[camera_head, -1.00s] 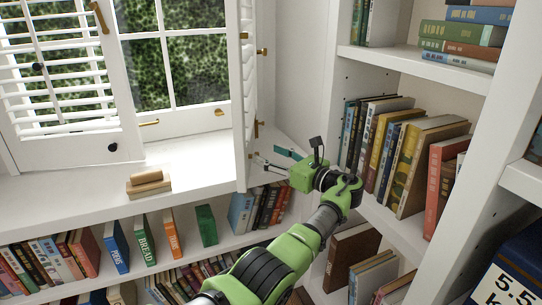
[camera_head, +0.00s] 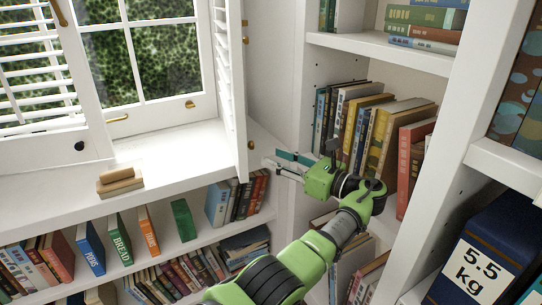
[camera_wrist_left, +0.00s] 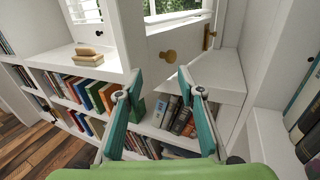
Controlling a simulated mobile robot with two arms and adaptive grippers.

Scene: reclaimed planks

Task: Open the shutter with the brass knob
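The white shutter (camera_head: 240,85) with the brass knob stands swung out from the right side of the window, nearly edge-on in the head view. Its brass knob (camera_head: 251,145) sticks out low on its right side. In the left wrist view the shutter's lower panel (camera_wrist_left: 150,45) faces me with the round knob (camera_wrist_left: 168,56) on it. My left gripper (camera_head: 273,162) is open and empty, its fingertips a short way right of the knob. In the wrist view the teal fingers (camera_wrist_left: 160,78) are spread, with the knob beyond and between them. My right gripper is not in view.
A left shutter (camera_head: 50,130) with a dark knob (camera_head: 79,146) covers the window's left part. Wooden blocks (camera_head: 119,181) lie on the white sill (camera_head: 170,165). Bookshelves stand below the sill and close at right, with books (camera_head: 365,130) near my wrist.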

